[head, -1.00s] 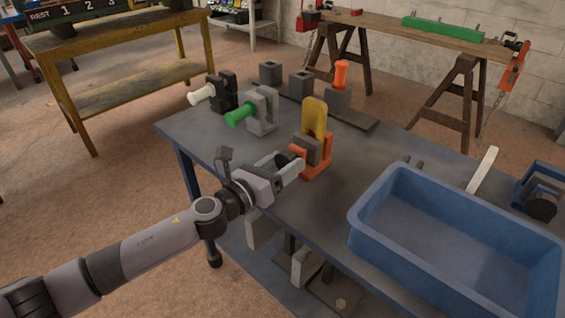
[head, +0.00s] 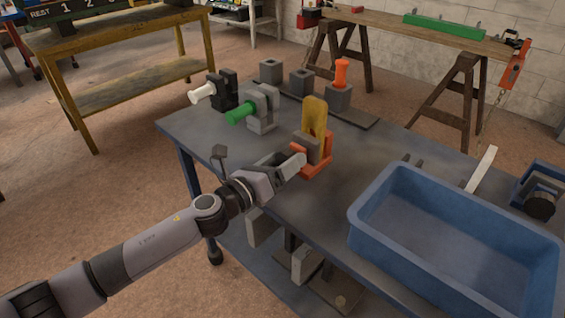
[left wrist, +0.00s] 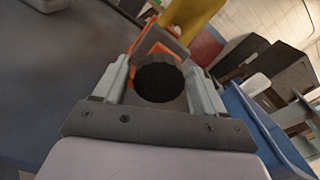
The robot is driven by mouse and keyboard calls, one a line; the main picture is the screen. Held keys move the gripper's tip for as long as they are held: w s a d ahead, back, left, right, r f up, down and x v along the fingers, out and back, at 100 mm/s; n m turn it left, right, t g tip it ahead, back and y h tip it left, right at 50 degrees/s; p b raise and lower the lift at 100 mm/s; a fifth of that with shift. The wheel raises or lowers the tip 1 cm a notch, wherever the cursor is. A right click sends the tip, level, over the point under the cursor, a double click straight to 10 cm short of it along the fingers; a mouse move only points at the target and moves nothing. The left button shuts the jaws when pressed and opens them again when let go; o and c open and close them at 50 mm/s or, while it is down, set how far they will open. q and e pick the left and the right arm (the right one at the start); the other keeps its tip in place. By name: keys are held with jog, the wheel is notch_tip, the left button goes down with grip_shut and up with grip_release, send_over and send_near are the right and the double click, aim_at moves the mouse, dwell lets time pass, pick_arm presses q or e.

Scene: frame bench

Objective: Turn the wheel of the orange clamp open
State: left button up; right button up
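The orange clamp (head: 318,169) stands on the bench near its front edge, with a tall yellow piece (head: 315,118) upright in it. It also shows tilted in the left wrist view (left wrist: 146,38). Its round black wheel (left wrist: 160,82) faces my left wrist camera. My left gripper (head: 298,161) reaches the wheel from the left. In the head view the fingers hide the wheel. My right gripper is not in view.
A grey clamp (head: 262,108) with a green handle and a black clamp (head: 224,90) with a white handle stand behind, to the left. Grey blocks (head: 301,81) line the back edge. A large blue bin (head: 455,215) takes up the bench's right side. The bench between is clear.

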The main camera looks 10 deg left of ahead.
pick_arm(q)
jog(key=shift+o, duration=0.3)
jog(key=shift+f, duration=0.1)
jog(key=shift+s+a, duration=0.2)
jog(key=shift+s, duration=0.05)
jog(key=shift+v, duration=3.25)
